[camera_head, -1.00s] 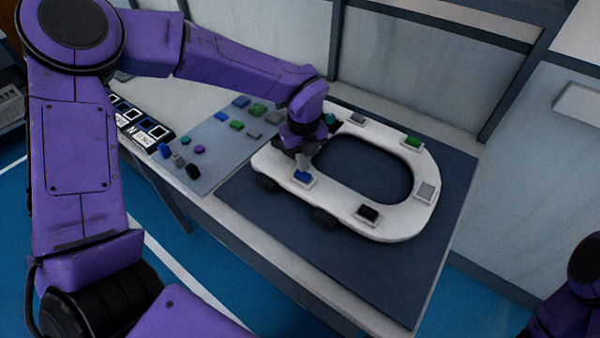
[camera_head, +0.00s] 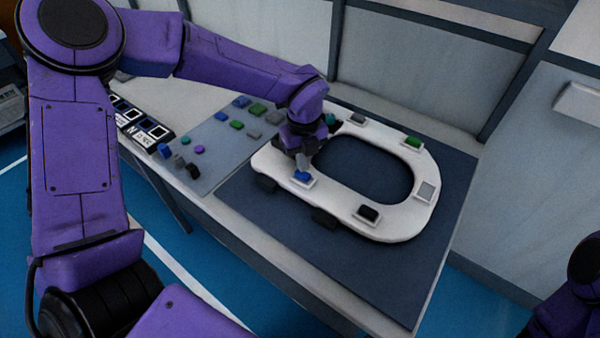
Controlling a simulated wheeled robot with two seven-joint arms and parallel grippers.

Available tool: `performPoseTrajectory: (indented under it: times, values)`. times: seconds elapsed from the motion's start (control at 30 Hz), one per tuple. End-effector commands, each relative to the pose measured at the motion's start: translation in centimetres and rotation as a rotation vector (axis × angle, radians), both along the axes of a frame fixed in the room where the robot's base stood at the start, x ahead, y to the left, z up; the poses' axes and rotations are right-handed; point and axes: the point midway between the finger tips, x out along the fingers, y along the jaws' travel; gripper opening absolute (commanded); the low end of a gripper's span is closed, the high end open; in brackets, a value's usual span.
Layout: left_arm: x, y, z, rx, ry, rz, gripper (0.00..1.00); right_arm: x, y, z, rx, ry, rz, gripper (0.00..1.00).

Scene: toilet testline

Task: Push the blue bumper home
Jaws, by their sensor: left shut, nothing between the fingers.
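The blue bumper (camera_head: 303,176) sits in a light socket on the near left part of the white toilet seat ring (camera_head: 400,226). My left gripper (camera_head: 303,165) is shut and empty, pointing down right at the blue bumper's far edge. It looks to be touching the bumper or just above it; I cannot tell which. The fingertips partly cover the bumper, and I cannot see how deep it sits. My right gripper is out of view; only part of my right arm shows at the lower right.
The ring also holds a black bumper (camera_head: 368,212), a grey one (camera_head: 426,191), a green one (camera_head: 412,142) and others. It lies on a dark mat (camera_head: 300,250). Loose coloured parts lie on a grey mat (camera_head: 215,160) to the left. A wall stands behind the table.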

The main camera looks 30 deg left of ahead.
Motion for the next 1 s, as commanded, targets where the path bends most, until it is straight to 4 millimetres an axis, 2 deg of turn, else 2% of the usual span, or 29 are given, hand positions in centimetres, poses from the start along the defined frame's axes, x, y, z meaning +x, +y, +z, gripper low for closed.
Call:
performPoseTrajectory:
  times: [1.0]
  values:
    - [0.0, 0.0, -1.3, 0.000, 0.000, 0.000, 0.00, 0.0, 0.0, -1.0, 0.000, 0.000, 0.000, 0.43]
